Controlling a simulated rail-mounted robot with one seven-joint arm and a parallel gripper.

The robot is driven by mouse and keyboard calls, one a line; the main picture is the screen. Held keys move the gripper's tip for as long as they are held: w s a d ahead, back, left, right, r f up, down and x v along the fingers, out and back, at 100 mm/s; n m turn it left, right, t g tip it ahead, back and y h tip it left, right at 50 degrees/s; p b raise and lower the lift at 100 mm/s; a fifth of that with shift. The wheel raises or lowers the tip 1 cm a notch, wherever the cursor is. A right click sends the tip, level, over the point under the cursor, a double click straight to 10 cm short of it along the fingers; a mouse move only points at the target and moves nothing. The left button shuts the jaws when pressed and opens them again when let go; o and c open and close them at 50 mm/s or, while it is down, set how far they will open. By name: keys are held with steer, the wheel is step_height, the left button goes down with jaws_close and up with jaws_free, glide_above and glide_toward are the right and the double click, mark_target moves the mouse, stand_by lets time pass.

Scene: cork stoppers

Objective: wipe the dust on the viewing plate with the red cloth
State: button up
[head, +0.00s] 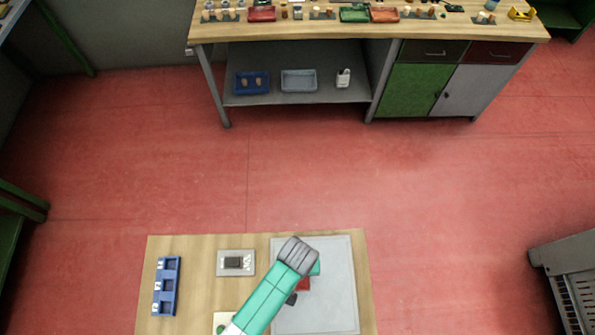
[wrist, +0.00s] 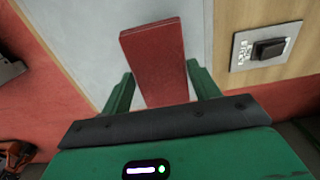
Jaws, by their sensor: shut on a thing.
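The viewing plate (head: 340,300) is a flat pale grey panel on the right part of the near wooden table; it also shows in the wrist view (wrist: 75,35). My gripper (wrist: 160,82) has green fingers on both sides of the red cloth (wrist: 158,52), which looks like a flat red slab. It is shut on the cloth and holds it over the plate. In the head view my arm partly hides the cloth (head: 303,284). I cannot tell whether the cloth touches the plate. I cannot clearly make out dust on the plate.
A black switch on a grey base (head: 236,262) lies left of the plate. A blue rack (head: 166,286) stands at the table's left. A workbench (head: 420,32) with trays and stoppers stands at the back. Red floor lies clear between bench and table.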

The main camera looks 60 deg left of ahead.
steer(key=shift+r+p, duration=1.6)
steer(key=shift+r, duration=0.5)
